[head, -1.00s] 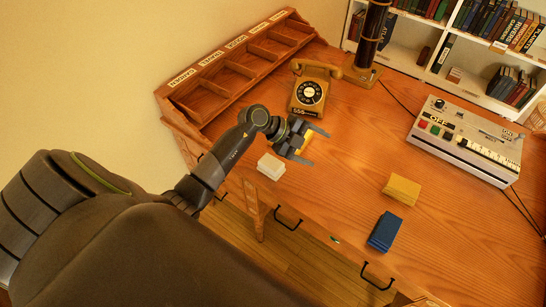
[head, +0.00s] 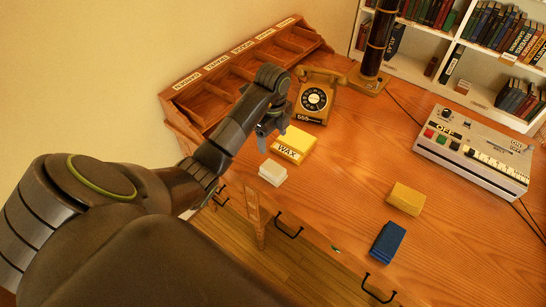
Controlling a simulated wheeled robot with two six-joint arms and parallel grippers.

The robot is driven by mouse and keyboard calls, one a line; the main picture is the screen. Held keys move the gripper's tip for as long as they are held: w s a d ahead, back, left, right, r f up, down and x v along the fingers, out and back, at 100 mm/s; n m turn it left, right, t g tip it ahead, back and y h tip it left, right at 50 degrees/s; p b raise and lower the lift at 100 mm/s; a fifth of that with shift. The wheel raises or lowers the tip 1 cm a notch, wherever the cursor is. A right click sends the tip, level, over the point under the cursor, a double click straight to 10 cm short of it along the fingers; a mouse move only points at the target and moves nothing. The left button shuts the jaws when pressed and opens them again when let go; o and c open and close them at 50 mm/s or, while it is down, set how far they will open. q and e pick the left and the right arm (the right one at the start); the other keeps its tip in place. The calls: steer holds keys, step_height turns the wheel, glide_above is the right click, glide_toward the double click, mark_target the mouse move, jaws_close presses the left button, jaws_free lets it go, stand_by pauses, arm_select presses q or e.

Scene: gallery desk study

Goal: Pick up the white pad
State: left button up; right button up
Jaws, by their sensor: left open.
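The white pad (head: 272,173) is a small pale block lying on the wooden desk near its front left edge. A yellow box marked WAX (head: 294,143) lies just behind it and to its right. My left gripper (head: 268,131) is open and points down, above and behind the white pad, at the left of the wax box. It is apart from the pad, and the arm partly hides its fingers. My right gripper is not in view.
A yellow block (head: 406,198) and a blue block (head: 387,242) lie to the right on the desk. A rotary telephone (head: 315,98) and a wooden pigeonhole rack (head: 228,75) stand behind. A grey machine (head: 472,148) is at the right. The desk's middle is clear.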

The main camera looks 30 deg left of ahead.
mark_target(273, 168)
arm_select(q)
step_height(273, 168, down, 10)
steer(key=b, duration=0.9)
steer(key=shift+d+f, duration=0.1)
steer(key=shift+f, duration=0.1)
steer(key=shift+s+d+f, duration=0.1)
steer(key=shift+f, duration=0.95)
steer(key=shift+s+f, duration=0.1)
steer(key=shift+f, duration=0.95)
steer(key=c, duration=1.1)
